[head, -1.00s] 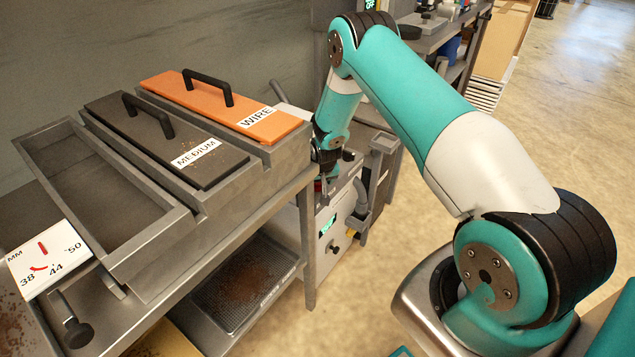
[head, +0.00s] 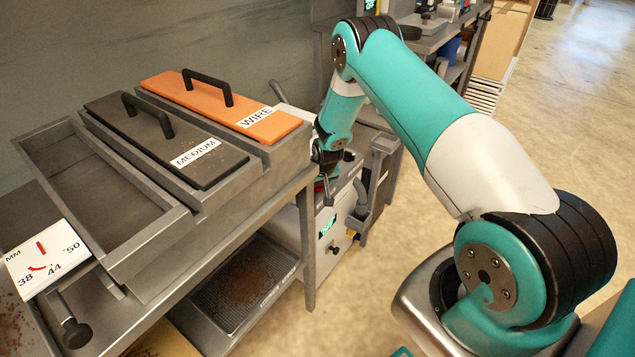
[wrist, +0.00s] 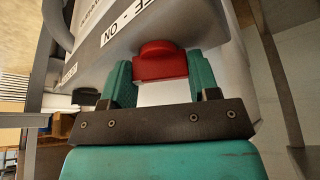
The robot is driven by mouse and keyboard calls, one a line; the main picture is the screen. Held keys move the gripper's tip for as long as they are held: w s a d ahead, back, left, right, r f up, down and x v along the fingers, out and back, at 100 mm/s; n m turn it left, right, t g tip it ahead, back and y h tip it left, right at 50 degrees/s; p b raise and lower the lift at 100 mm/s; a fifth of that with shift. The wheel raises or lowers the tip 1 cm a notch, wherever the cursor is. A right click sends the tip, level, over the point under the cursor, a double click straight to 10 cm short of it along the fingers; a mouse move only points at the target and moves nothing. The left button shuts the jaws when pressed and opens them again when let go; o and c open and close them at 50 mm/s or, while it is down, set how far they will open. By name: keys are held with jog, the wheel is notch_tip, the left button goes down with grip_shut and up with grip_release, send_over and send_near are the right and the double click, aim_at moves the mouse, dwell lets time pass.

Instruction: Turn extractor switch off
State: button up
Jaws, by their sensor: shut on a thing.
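The extractor (head: 338,232) is a grey box with a green-lit display, beyond the right end of the bench. In the wrist view its panel (wrist: 110,38) carries a label reading "ON" and part of "OFF". A red switch (wrist: 160,64) sticks out from the panel's edge beside that label. My gripper (wrist: 150,80) has its two teal fingers on either side of the red switch and is shut on it. In the head view my gripper is mostly hidden behind my own wrist at the extractor, and the switch's setting is hard to tell.
A bench holds an orange WIRE lid (head: 225,105), a dark MEDIUM lid (head: 165,140) and an open empty tray (head: 178,222). A white gauge card (head: 42,260) is at the left. A hose (head: 362,195) runs beside the extractor. Open floor (head: 545,120) lies to the right.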

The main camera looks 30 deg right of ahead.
jog(key=n+y+b, duration=0.1)
jog(key=n, duration=0.2)
jog(key=shift+d+n+y, duration=0.1)
jog(key=shift+n+y, duration=0.2)
jog(key=shift+n+y+b, duration=0.45)
jog(key=shift+n+y, duration=0.05)
jog(key=shift+n, duration=0.8)
jog(key=o, duration=0.6)
jog(key=shift+o, duration=0.2)
jog(key=shift+r, duration=0.1)
jog(key=p+v, duration=0.1)
jog(key=v, duration=1.6)
